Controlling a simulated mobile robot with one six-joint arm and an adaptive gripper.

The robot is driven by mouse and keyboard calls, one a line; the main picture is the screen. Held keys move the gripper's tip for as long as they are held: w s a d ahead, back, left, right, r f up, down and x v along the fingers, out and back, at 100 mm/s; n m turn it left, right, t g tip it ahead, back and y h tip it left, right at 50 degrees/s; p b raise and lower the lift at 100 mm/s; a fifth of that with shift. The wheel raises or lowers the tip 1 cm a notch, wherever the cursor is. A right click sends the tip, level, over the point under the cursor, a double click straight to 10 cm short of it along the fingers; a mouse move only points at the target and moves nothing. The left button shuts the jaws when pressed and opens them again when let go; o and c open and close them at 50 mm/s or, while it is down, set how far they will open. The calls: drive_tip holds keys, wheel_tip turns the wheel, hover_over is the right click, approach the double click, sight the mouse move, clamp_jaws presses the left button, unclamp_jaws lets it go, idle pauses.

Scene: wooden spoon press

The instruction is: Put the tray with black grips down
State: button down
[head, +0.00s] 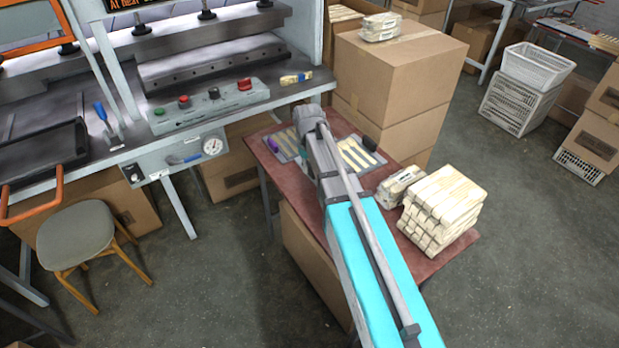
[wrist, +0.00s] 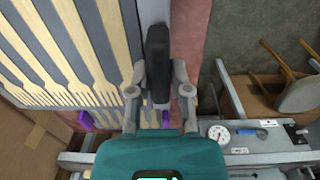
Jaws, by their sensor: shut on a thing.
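The tray with black grips (wrist: 131,30) is grey-blue and carries a row of pale wooden forks, in the wrist view at left. My gripper (wrist: 158,85) is shut on its black grip (wrist: 157,50). In the head view my arm hides the gripper and much of the tray; the part right of the arm (head: 346,150) shows over the red table (head: 445,262), with a dark grip at its corner. Purple grips (wrist: 85,120) show beyond it in the wrist view, and another tray part with a purple grip (head: 271,144) shows left of the arm. Any gap beneath the held tray is unclear.
Stacked wooden cutlery bundles (head: 440,210) fill the table's right part. Cardboard boxes (head: 395,70) stand behind it. The press bench with its control box (head: 210,105) and gauge is at left, with a stool (head: 76,235) in front. Open floor lies at right.

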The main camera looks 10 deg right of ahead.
drive_tip(key=b, duration=0.5)
hover_over(309, 181)
drive_tip(key=s, duration=0.1)
drive_tip(key=shift+a+f, duration=0.1)
drive_tip(key=shift+f, duration=2.7)
drive_tip(key=shift+w+f+b, duration=0.45)
drive_tip(key=shift+f+b, duration=1.55)
drive_tip(key=shift+b, duration=0.05)
drive_tip(key=shift+f, duration=0.15)
drive_tip(key=c, duration=0.6)
unclamp_jaws()
drive_tip(key=shift+o, duration=0.2)
drive_tip(key=shift+s, duration=0.1)
drive_tip(key=shift+r, duration=0.25)
